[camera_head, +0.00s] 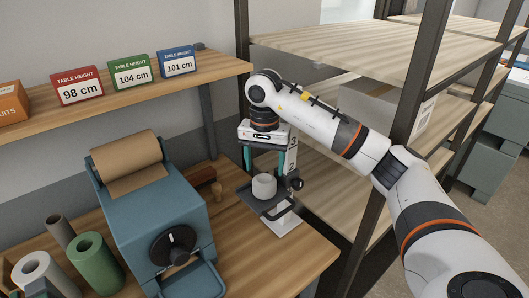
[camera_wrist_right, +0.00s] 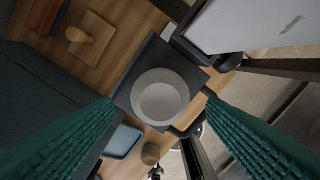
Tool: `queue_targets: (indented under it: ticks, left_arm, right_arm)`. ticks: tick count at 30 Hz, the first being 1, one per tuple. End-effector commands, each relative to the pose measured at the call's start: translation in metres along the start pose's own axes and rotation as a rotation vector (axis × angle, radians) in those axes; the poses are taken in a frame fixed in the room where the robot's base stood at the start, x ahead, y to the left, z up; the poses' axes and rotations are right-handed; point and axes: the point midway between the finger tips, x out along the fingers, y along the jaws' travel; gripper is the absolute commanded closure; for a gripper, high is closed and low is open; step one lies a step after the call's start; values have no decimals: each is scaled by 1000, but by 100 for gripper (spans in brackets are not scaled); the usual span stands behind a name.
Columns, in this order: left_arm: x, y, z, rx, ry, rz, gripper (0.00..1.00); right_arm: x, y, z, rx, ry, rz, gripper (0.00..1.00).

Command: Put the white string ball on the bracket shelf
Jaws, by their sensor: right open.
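The white string ball (camera_head: 264,188) sits on a small dark plate (camera_head: 245,193) of a white stand at the workbench's right end. It looks round and pale in the right wrist view (camera_wrist_right: 160,97). My right gripper (camera_head: 265,168) points down just above the ball, its teal fingers apart with nothing between them. In the right wrist view the fingers lie on either side of the ball. The wooden shelf with dark brackets (camera_head: 215,72), which I take as the bracket shelf, is on the wall at upper left. My left gripper is not in view.
Red (camera_head: 78,87), green (camera_head: 131,71) and blue (camera_head: 178,62) height boxes stand on the wall shelf; its right end is clear. A teal paper dispenser (camera_head: 155,215) stands left of the stand. A rack post (camera_head: 400,130) and shelves are close on the right.

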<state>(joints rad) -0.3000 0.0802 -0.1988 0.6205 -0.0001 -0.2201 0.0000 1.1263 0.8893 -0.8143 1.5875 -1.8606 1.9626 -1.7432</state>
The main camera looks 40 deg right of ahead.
Motion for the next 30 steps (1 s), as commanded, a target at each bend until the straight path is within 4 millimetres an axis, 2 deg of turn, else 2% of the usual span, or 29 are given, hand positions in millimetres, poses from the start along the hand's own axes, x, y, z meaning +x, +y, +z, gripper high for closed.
queue_targets:
  ticks: [1,3,10,15,30]
  left_arm:
    - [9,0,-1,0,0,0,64]
    - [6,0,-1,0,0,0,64]
    - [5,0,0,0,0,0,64]
    - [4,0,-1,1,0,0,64]
    - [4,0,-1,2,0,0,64]
  right_arm:
    - [-9,1,1,0,-5,6,34]
    - [-26,0,1,1,-5,3,34]
    - [-54,0,0,1,-2,0,34]
    - [-60,0,0,2,0,-1,34]
    - [-59,0,0,1,1,-1,34]
